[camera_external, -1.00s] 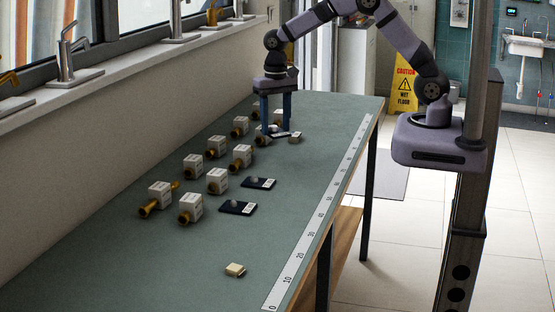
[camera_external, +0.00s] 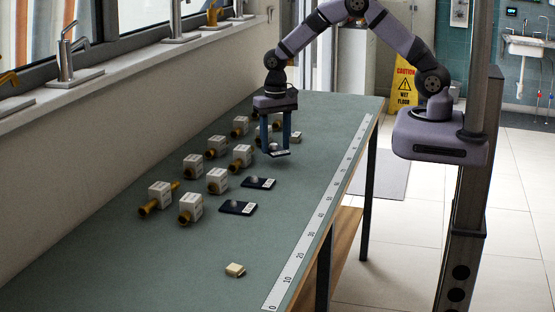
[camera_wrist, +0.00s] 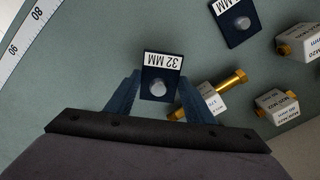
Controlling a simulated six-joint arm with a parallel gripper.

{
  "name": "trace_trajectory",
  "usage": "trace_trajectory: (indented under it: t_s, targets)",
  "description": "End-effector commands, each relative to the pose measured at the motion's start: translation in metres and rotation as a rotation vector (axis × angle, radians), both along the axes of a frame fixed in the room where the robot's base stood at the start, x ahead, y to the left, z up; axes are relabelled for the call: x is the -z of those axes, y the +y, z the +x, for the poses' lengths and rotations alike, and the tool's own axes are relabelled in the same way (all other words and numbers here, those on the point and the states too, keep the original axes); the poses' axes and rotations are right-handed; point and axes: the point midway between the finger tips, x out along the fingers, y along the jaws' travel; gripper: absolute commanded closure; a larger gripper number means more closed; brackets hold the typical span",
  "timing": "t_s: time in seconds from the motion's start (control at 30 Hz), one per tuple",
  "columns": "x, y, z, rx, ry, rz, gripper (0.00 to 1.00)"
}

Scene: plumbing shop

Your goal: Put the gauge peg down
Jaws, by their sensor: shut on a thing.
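A gauge peg (camera_external: 281,154) is between the fingers of my gripper (camera_external: 274,150). It is a dark flat plate with a grey round stud and a white label. In the wrist view the gauge peg (camera_wrist: 151,82) carries the label "32 MM", upside down, and sits between the tips of my blue-grey gripper (camera_wrist: 160,92). My gripper is shut on it. I cannot tell whether its underside touches the bench. Two like gauge pegs lie on the bench closer to the camera, one (camera_external: 263,184) nearer my gripper and one (camera_external: 238,209) beyond that.
Several white block fittings with brass ends stand left of the pegs, one of them (camera_external: 241,153) close to my gripper. A small pale block (camera_external: 296,137) is just behind, another (camera_external: 235,269) at the front. A ruler strip (camera_external: 318,222) lines the right bench edge; green surface beside it is clear.

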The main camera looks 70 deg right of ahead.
Motion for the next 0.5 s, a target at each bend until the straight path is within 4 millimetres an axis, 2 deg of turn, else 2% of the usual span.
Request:
trace_trajectory:
  t_s: [0.3,0.5]
  targets:
    - [0.031,0.0,-0.001,0.0,0.003,0.0,0.83]
    - [0.036,0.0,0.0,0.0,-0.001,0.0,0.83]
